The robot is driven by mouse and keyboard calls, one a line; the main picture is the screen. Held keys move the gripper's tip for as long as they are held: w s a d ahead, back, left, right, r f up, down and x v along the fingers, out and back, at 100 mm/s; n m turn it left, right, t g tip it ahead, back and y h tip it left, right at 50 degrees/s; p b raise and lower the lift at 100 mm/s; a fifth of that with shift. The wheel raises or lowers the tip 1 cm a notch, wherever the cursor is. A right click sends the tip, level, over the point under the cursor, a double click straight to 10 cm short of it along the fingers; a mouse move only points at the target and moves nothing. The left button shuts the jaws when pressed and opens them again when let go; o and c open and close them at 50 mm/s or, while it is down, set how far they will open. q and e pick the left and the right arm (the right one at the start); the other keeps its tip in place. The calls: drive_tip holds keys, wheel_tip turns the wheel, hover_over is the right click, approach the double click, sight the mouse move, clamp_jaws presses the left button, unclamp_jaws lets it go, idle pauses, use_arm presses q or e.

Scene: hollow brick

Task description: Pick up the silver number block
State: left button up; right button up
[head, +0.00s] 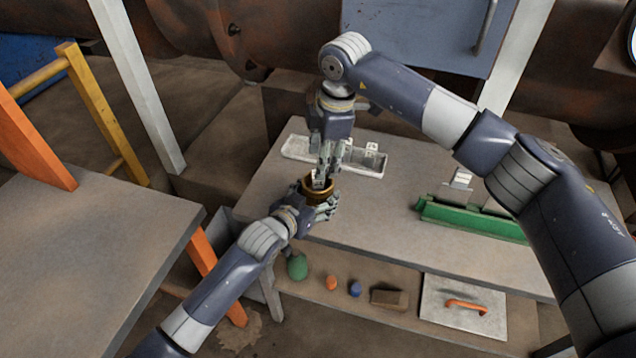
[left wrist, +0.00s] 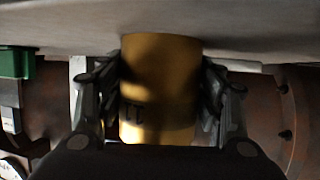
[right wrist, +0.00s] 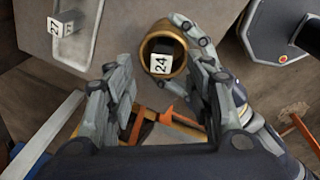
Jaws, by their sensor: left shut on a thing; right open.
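A brass-coloured hollow cup (head: 327,196) is held upright at the near edge of the grey table; its yellow side fills the left wrist view (left wrist: 160,85). My left gripper (head: 318,203) is shut around it. A pale number block marked 24 (right wrist: 161,64) sits inside the cup in the right wrist view; whether it is silver or white I cannot tell. My right gripper (right wrist: 165,85) is open and empty, pointing down over the cup, its fingers apart from the block. In the head view the right fingers partly hide the cup's opening.
A pale tray (head: 300,150) with number blocks lies behind the cup; one block (right wrist: 62,24) reads 27. A green holder (head: 470,220) with pale blocks stands at right. A lower shelf holds a green egg-shaped thing (head: 297,267), a brown block (head: 389,299) and an orange-handled trowel (head: 465,306).

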sight(318, 184)
drive_tip(key=f, duration=0.2)
drive_tip(key=a+f, duration=0.1)
drive_tip(key=f, duration=0.2)
drive_tip(key=shift+w, duration=0.15)
clamp_jaws()
